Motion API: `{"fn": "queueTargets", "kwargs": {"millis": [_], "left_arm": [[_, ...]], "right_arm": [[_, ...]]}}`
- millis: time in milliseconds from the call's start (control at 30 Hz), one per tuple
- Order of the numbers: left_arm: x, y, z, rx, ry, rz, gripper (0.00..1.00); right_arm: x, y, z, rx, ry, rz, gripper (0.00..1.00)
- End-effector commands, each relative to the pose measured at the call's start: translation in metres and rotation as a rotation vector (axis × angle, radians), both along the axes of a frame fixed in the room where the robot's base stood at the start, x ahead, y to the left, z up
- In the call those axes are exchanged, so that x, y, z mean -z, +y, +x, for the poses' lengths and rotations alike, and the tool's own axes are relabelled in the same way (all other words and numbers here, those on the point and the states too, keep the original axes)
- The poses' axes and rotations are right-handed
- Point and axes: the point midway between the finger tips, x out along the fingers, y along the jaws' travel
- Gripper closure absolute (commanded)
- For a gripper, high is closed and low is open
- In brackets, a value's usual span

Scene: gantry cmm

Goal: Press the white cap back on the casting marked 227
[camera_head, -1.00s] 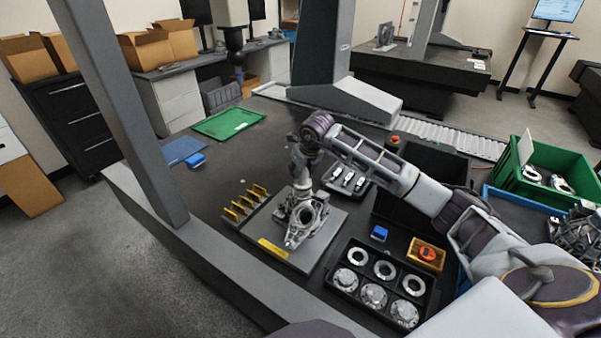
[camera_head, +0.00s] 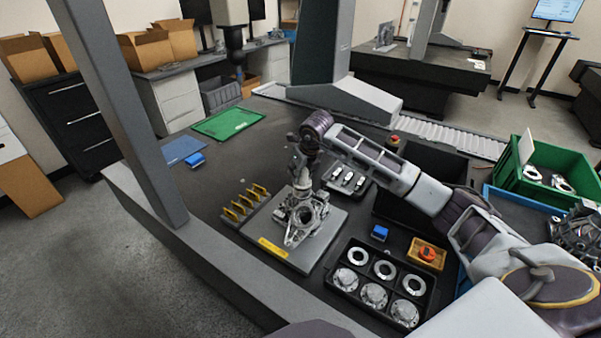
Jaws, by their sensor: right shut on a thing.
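A grey metal casting (camera_head: 305,222) sits on the light grey plate (camera_head: 322,243) with a yellow label at its front edge. My right gripper (camera_head: 299,190) points down at the back of this casting, with its fingertips at the casting's upper part. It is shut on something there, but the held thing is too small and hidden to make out. No white cap can be told apart from the light metal, and no number 227 can be read. My left gripper is not in view.
A black tray (camera_head: 341,290) with several round metal parts stands in front, right of the plate. Several yellow clamps (camera_head: 243,203) stand at the plate's left. A blue block (camera_head: 379,233) and an orange-yellow button box (camera_head: 427,253) lie to the right. A grey upright (camera_head: 135,110) stands at left.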

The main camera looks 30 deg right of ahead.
Motion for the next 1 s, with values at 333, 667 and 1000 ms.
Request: {"fn": "queueTargets", "kwargs": {"millis": [333, 667, 1000], "left_arm": [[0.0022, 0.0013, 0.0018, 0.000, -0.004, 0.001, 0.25], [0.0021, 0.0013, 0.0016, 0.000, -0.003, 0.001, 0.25], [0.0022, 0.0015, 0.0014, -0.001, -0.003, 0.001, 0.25]], "right_arm": [[0.0006, 0.0004, 0.0001, 0.000, 0.000, 0.000, 0.80], [0.0005, 0.0002, 0.0001, 0.000, 0.000, 0.000, 0.80], [0.0006, 0.0001, 0.0000, 0.000, 0.000, 0.000, 0.39]]}}
